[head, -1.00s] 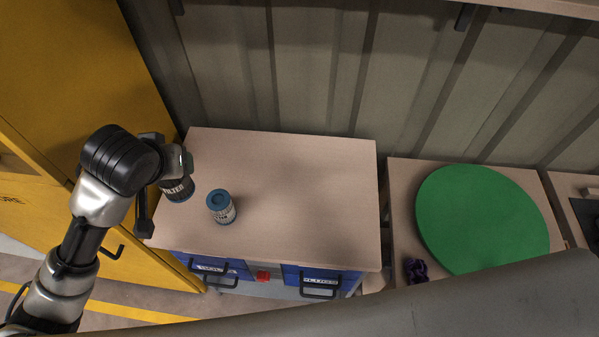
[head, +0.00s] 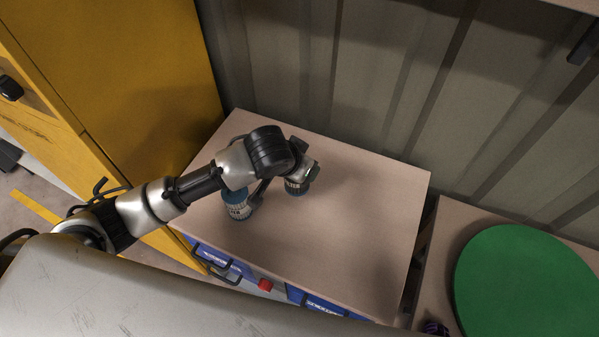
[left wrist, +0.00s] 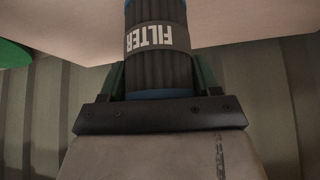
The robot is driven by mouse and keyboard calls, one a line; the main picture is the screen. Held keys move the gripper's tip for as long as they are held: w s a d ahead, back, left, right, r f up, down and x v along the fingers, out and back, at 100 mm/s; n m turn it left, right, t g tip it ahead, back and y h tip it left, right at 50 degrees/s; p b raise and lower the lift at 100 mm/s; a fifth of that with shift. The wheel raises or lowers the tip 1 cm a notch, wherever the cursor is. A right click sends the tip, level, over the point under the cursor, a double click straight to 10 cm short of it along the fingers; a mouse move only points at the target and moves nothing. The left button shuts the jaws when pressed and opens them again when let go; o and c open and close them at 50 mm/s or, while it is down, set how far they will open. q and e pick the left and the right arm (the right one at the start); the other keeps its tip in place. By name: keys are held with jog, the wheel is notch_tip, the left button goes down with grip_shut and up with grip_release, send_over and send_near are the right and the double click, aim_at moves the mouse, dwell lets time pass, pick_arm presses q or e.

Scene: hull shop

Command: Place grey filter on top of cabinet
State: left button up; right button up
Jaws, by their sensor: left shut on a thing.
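My left gripper (head: 302,176) is shut on a dark grey ribbed filter (head: 296,188) with blue ends. In the left wrist view this filter (left wrist: 158,66) sits between the fingers (left wrist: 160,90), with its white FILTER lettering facing the camera. The gripper holds it over the middle of the wooden top (head: 350,220) of a cabinet with blue drawers (head: 218,260). I cannot tell whether its lower end touches the top. A second, paler filter with a blue cap (head: 236,204) stands on the same top, to the left, partly behind my arm. My right gripper is not in view.
A tall yellow cabinet (head: 130,80) stands at the left. A ribbed metal wall (head: 380,90) runs behind. A green disc (head: 525,285) lies on another wooden surface at the right. The right part of the cabinet top is clear.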

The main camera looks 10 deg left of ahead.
pick_arm(q)
jog(key=shift+w+a+f, duration=0.15)
jog(key=shift+w+f, duration=0.3)
jog(key=shift+w, duration=0.05)
jog(key=shift+f, duration=1.85)
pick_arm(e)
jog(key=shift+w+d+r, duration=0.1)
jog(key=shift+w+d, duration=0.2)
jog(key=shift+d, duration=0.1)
pick_arm(q)
jog(key=shift+f, duration=0.15)
jog(key=o, duration=1)
jog(key=shift+c, duration=0.2)
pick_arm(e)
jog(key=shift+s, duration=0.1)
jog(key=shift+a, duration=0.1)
